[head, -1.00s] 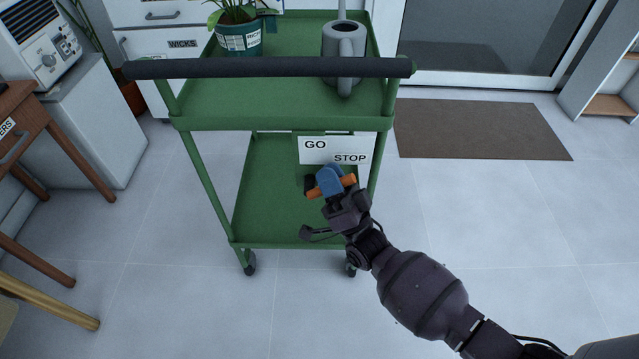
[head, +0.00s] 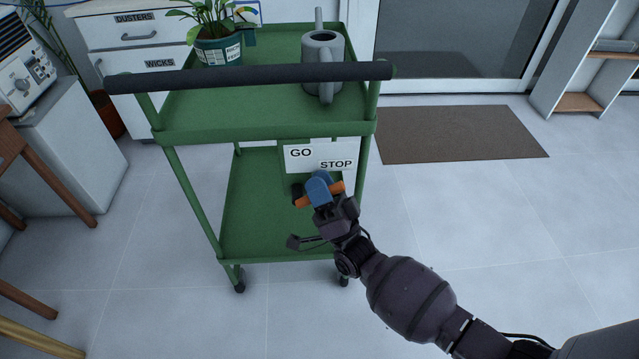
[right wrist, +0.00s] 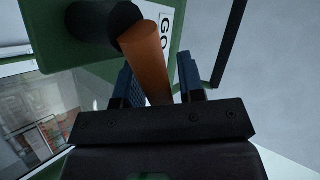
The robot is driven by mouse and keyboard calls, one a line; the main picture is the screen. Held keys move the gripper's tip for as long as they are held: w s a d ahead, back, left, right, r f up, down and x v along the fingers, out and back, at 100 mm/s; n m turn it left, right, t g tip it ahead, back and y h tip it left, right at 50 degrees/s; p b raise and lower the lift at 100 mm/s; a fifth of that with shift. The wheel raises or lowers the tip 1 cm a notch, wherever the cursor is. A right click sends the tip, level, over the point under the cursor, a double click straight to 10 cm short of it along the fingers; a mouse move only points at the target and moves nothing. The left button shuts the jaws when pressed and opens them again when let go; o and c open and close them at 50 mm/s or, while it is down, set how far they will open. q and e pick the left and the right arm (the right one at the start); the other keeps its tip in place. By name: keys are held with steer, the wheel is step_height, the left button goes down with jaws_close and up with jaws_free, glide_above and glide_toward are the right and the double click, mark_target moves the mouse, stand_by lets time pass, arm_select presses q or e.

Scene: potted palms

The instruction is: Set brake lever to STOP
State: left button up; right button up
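The green cart (head: 262,212) carries a white sign (head: 320,158) with GO at the left and STOP at the right, a little lower. Under the sign is the orange brake lever (head: 336,187), with a black hub (head: 297,192) at its left end. The lever points right and slightly up from the hub. My right gripper (head: 319,187) is at the lever, its blue fingers crossing it. My left gripper is out of view.
A black handle bar (head: 250,77) spans the cart's near top edge. A grey watering can (head: 322,50) and a potted plant (head: 220,48) stand on the top shelf. A brown mat (head: 460,133) lies at the right. The floor around the cart is clear.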

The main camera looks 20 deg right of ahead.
steer(key=shift+o, duration=0.6)
steer(key=v, duration=1.1)
steer(key=shift+w+r, duration=0.1)
